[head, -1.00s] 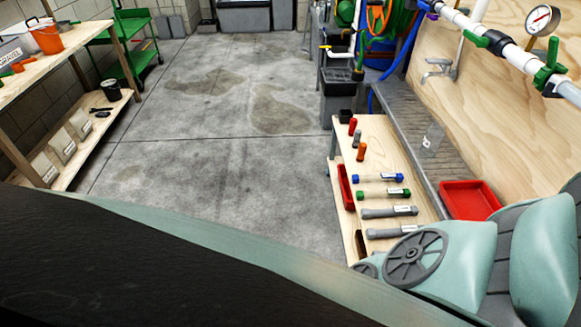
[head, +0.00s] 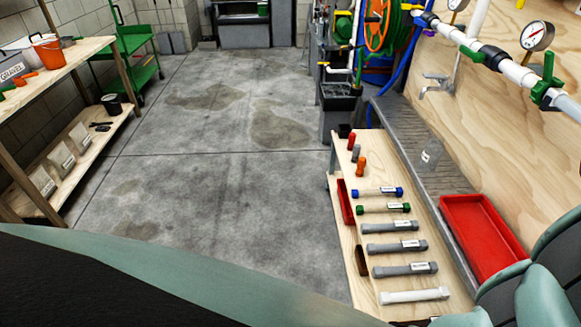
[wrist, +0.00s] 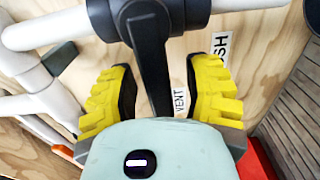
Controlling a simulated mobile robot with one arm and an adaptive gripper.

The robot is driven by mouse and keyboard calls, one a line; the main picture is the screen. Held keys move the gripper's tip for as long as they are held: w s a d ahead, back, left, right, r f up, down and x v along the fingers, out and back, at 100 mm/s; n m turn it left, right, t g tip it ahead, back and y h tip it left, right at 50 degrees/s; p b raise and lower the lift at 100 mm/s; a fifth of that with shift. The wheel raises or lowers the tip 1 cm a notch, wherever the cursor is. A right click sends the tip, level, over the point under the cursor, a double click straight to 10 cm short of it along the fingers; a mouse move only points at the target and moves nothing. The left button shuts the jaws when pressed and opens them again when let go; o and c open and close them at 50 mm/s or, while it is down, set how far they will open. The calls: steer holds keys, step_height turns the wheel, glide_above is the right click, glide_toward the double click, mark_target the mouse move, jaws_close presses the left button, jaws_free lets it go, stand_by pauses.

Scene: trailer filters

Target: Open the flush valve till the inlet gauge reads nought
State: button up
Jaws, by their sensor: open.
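In the wrist view, my gripper (wrist: 161,72) has its two yellow fingers spread apart. A black valve (wrist: 148,18) on white pipe is at the top, and its black lever (wrist: 156,82) runs down between the fingers with a gap on each side. A "VENT" label (wrist: 180,101) and a label ending in "SH" (wrist: 219,46) are on the plywood behind. In the head view, a round gauge (head: 537,36) with a red needle stands on the pipe at upper right; its reading is too small to tell. A second gauge (head: 458,4) is cut off by the top edge. The gripper is outside the head view.
Green-handled valves (head: 547,82) sit on the pipe. A red tray (head: 484,238) lies on the grey bench (head: 418,150) below the plywood wall. A wooden shelf (head: 362,290) holds several filter tubes. The concrete floor (head: 220,170) is clear between the shelves.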

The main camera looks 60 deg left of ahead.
steer(key=shift+w, duration=0.1)
steer(key=shift+c, duration=0.2)
jaws_close()
stand_by(0.5)
